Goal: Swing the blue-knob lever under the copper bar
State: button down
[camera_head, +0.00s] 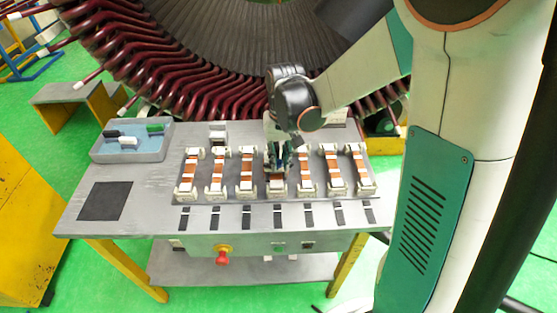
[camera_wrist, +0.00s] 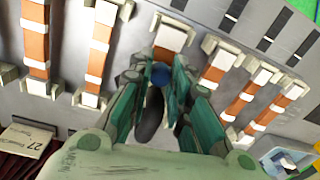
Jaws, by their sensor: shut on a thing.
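My gripper (camera_head: 277,160) points down over the middle copper bar (camera_head: 277,186) of a row on the grey table. In the wrist view its teal fingers (camera_wrist: 163,80) are closed around the blue knob (camera_wrist: 160,74) of the lever. The knob sits just beside the near end of the copper bar (camera_wrist: 167,52), whose visible end lies in a pale holder. Most of the lever and part of the bar are hidden by my fingers. A dark oval shape shows between the fingers, but I cannot tell what it is.
Several similar copper bars in white holders stand close on both sides, such as one bar (camera_head: 246,171) to the left. A blue-grey tray (camera_head: 158,153) with small blocks sits at the left. A black square (camera_head: 105,201) lies on the table (camera_head: 145,205). The large stator (camera_head: 215,45) rises behind.

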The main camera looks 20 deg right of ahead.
jog(key=shift+w+n, duration=0.1)
jog(key=shift+n, duration=0.2)
jog(key=c, duration=1.5)
grip_release()
jog(key=shift+o, duration=0.2)
jog(key=shift+r, duration=0.1)
notch_tip(320, 180, up, 12)
jog(key=shift+d, duration=0.35)
jog(key=s+a+n+t+b, duration=0.1)
jog(key=s+t, duration=0.6)
jog(key=s, duration=0.9)
jog(key=shift+s+a+h+b, duration=0.2)
jog(key=shift+h+b, duration=0.1)
jog(key=shift+b, duration=0.15)
